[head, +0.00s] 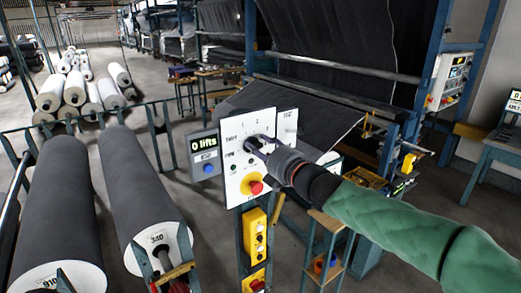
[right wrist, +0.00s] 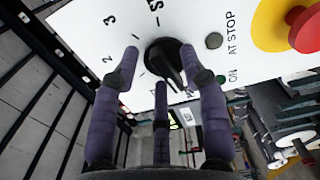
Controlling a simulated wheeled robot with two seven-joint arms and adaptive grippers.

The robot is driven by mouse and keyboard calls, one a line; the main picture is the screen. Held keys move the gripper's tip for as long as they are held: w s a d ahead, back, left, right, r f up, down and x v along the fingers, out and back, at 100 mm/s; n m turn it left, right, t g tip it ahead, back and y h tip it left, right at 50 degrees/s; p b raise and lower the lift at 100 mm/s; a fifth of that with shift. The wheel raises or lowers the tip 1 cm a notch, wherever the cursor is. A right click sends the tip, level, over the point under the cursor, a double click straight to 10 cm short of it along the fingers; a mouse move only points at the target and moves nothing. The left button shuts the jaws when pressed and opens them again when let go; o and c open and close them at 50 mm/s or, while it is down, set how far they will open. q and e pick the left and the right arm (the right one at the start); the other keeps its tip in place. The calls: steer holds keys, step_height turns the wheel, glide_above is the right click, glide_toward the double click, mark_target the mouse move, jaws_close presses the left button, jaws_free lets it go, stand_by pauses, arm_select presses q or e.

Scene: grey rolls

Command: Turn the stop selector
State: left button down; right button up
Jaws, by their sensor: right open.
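The stop selector is a black round knob with a raised pointer bar (right wrist: 163,58) on a white panel (head: 236,122). In the right wrist view its bar slants toward the lower right. Numbers 2 and 3 and a STOP label are printed around it. My right gripper (head: 262,146) is in front of the panel. In the right wrist view its purple fingers (right wrist: 160,66) are spread open, with fingertips around the knob; whether they touch it I cannot tell. In the head view the gripper mostly hides the knob. My left gripper is not in view.
A red button on a yellow plate (head: 252,187) sits just below the gripper. A yellow button box (head: 255,235) hangs below. Large grey rolls (head: 140,190) lie at left; a frame with dark fabric (head: 340,50) stands behind.

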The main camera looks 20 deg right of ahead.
jaws_close()
